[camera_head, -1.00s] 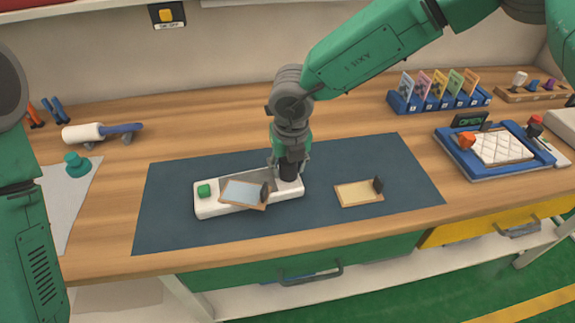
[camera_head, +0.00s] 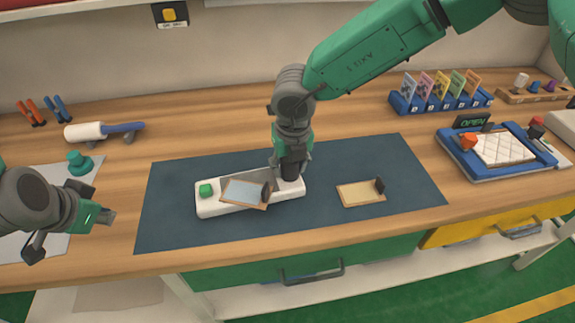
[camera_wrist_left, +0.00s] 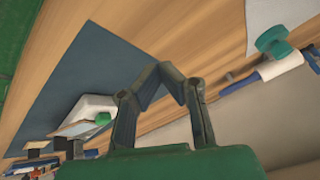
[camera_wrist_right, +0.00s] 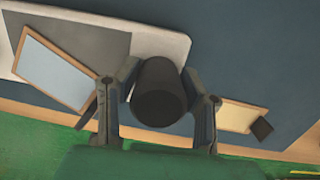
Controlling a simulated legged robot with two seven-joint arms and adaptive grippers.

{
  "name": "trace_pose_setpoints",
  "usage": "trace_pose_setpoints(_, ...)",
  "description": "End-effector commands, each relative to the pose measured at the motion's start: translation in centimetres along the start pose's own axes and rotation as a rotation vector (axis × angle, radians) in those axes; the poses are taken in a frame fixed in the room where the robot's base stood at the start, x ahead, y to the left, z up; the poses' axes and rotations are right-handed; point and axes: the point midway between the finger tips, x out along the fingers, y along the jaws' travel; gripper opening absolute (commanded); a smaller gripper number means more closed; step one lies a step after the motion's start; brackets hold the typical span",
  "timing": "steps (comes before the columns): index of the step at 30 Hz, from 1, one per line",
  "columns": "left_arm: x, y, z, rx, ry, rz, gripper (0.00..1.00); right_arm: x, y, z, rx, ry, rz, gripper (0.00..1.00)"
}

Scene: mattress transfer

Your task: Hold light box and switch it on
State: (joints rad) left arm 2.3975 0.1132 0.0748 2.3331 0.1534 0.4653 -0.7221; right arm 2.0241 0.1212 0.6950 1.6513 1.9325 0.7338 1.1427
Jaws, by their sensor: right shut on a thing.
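The light box is a long white box (camera_head: 237,207) on the dark blue mat, with a green button (camera_head: 205,190) at its left end. The button also shows in the left wrist view (camera_wrist_left: 103,118). A wood-framed pale plate (camera_head: 243,191) lies tilted across its top. My right gripper (camera_head: 291,172) points down at the box's right end, shut on a black round knob (camera_wrist_right: 160,92). My left gripper (camera_head: 104,217) hangs left of the mat, apart from the box. Its fingertips meet with nothing between them in the left wrist view (camera_wrist_left: 161,72).
A second wood-framed plate (camera_head: 360,194) with a black handle lies right of the box. A green knob (camera_head: 79,163) and a white roller (camera_head: 83,132) are at the left. A card rack (camera_head: 440,101) and blue tray (camera_head: 482,174) stand right. The mat's left part is clear.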

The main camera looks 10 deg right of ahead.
Motion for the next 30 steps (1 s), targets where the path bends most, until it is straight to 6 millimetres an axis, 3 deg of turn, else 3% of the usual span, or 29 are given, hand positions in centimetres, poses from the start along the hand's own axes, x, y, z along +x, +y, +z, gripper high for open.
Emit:
trace_pose_setpoints(1, -0.2, 1.1, -2.5, 0.079, 0.047, 0.008, 0.0, -0.1, -0.1, 0.0, 0.001, -0.001, 0.0, 0.0)
trace_pose_setpoints(6, -1.1, 5.2, -9.5, 0.324, 0.19, 0.025, 0.0, -0.1, 0.0, 0.0, 0.0, -0.001, -0.002, 0.0)
trace_pose_setpoints(13, -2.7, 9.8, -15.2, 0.545, 0.323, 0.032, 0.0, -0.1, 0.2, 0.0, -0.001, -0.001, -0.003, 0.0)
trace_pose_setpoints(20, -3.1, 11.4, -16.7, 0.613, 0.364, 0.032, 0.0, -0.1, 0.3, 0.0, -0.001, -0.001, -0.003, 0.0)
trace_pose_setpoints(30, 0.6, 12.5, -14.8, 0.612, 0.361, 0.035, 0.0, -0.1, 0.2, 0.0, 0.0, -0.001, -0.003, 0.0)
